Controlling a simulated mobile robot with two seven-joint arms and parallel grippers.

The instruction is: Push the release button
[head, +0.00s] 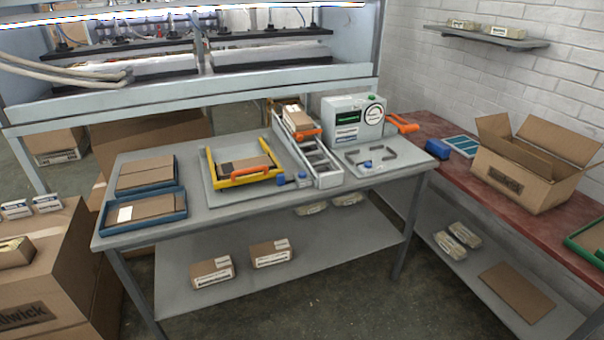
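A light grey machine (349,121) with a round dial and a dark green display stands at the back right of the grey table (240,212). A small green knob or button (372,97) sits on its top. A small blue part (367,165) lies or stands on the grey plate in front of the machine, and another blue part (302,179) is beside the yellow frame (245,171). I cannot tell which of these is the release button, as no label is readable. Neither of my grippers shows in the head view.
Blue trays (146,209) with brown pieces lie at the table's left. An orange-handled yellow frame and a sloped chute (308,150) fill the middle. The red bench (440,135) at right holds an open carton (530,165) and a blue object (438,149). The table's front strip is clear.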

